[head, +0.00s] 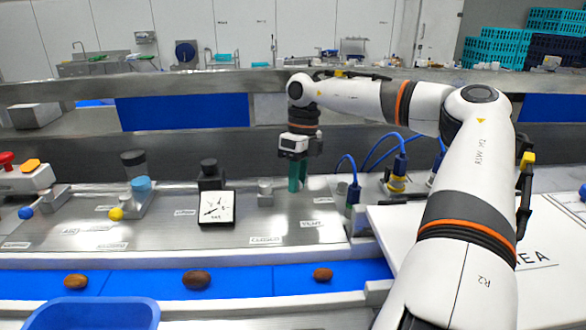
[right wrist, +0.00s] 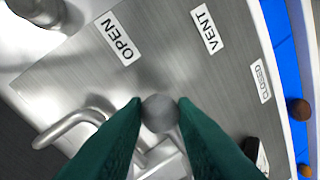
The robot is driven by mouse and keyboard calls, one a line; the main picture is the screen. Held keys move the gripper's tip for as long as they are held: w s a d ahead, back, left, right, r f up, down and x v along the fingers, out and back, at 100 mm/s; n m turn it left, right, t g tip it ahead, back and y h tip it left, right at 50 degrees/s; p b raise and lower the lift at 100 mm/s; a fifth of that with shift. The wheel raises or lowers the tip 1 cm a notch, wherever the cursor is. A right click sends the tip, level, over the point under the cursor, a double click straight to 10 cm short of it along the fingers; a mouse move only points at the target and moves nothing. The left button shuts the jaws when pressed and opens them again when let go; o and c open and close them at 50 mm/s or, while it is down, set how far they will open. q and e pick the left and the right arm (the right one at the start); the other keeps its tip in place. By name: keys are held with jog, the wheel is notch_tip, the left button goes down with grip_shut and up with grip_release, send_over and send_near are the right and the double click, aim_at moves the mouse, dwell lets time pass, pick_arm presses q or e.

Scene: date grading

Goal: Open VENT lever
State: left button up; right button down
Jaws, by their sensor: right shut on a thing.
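My right gripper (head: 297,186) reaches down over the metal panel, its green fingers pointing downward. In the right wrist view, the fingertips (right wrist: 159,114) are shut on the round grey knob (right wrist: 158,112) of the VENT lever, touching it from both sides. The lever's rod runs below the knob, partly hidden by the fingers. The OPEN label (right wrist: 117,38) lies up and left of the knob, the VENT label (right wrist: 207,30) up and right, and the CLOSED label (right wrist: 260,84) to the right. In the head view the fingers hide the knob. My left gripper is not in view.
A square dial gauge (head: 216,208) stands left of my right gripper. Blue cables with plugs (head: 397,172) rise to its right. A blue belt (head: 240,281) with several brown dates runs along the front, and a blue tray (head: 100,313) sits at front left.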

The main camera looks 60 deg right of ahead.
dwell(0.4)
jog(key=c, duration=1.2)
grip_release()
jog(key=shift+d, duration=0.1)
jog(key=shift+w+d+r+b, duration=0.1)
jog(key=shift+d+r+b, duration=0.3)
jog(key=shift+r, duration=1.55)
jog(key=shift+d+r+b, duration=0.35)
jog(key=shift+r+b, duration=0.1)
jog(key=shift+r, duration=1.55)
jog(key=shift+w+d+r+b, duration=0.1)
jog(key=shift+d+r+b, duration=0.3)
jog(key=shift+r, duration=1.55)
